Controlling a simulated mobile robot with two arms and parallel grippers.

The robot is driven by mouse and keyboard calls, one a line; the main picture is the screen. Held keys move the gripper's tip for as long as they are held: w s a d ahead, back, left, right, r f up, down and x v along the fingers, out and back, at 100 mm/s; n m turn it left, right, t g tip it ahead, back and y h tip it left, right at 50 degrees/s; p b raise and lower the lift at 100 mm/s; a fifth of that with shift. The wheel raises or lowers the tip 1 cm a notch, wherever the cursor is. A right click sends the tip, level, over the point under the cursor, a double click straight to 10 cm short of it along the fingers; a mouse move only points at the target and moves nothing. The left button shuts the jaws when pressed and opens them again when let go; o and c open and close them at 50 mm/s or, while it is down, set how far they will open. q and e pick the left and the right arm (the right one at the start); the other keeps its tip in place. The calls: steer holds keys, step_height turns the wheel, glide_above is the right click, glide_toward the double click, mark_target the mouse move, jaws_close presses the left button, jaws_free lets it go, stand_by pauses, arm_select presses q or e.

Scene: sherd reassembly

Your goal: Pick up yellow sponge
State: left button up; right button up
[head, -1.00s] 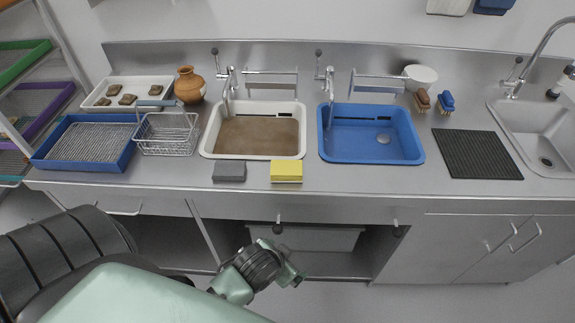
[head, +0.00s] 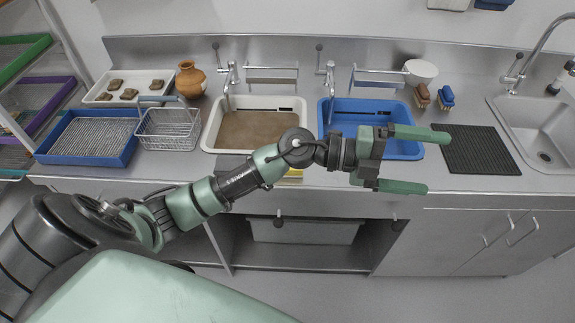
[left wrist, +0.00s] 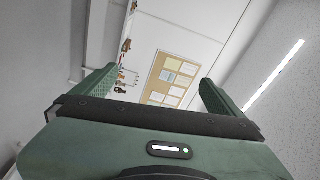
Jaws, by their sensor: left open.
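The yellow sponge (head: 293,175) lies at the front edge of the steel counter in the head view. My left arm crosses in front of it, so only a thin strip of it shows. My left gripper (head: 440,162) is open and empty, to the right of the sponge, in front of the blue basin (head: 418,150). Its fingers point right in the head view. In the left wrist view the two open fingers (left wrist: 150,85) frame a far wall with a pinboard, and no sponge shows there. My right gripper is not in view.
A white basin (head: 208,137) with brown contents, a wire basket (head: 168,135), a blue tray (head: 62,158) and a clay pot (head: 190,80) stand to the left. Brushes (head: 446,96) and a black ribbed mat (head: 478,152) lie to the right.

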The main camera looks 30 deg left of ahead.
arm_select(q)
steer(key=a+f+g+y, duration=0.2)
steer(key=a+f+y, duration=0.2)
steer(key=a, duration=0.2)
steer(key=w+a+f+m+g+y, duration=0.1)
steer(key=a+f+g+y, duration=0.1)
steer(key=a+f+y, duration=0.2)
steer(key=a+f+g+y, duration=0.2)
steer(key=a+f+y, duration=0.3)
steer(key=a, duration=0.5)
steer(key=shift+w+f+m, duration=0.3)
steer(key=shift+f+m, duration=0.05)
steer(key=shift+m, duration=0.05)
steer(key=a+y, duration=0.1)
steer(key=a, duration=0.2)
steer(key=a+n+y, duration=0.1)
steer(key=a, duration=0.2)
steer(key=s+a+r+g+y, duration=0.1)
steer(key=a, duration=0.3)
steer(key=shift+n+y, duration=0.4)
steer(key=shift+a+f, duration=0.15)
steer(key=shift+a, duration=0.1)
step_height(320, 180, down, 6)
steer(key=p, duration=0.2)
steer(key=shift+d+f+p, duration=0.15)
steer(key=shift+f+p, duration=0.05)
steer(key=shift+p, duration=0.1)
steer(key=shift+w+f, duration=0.1)
steer(key=shift+f, duration=0.3)
steer(key=c, duration=1.3)
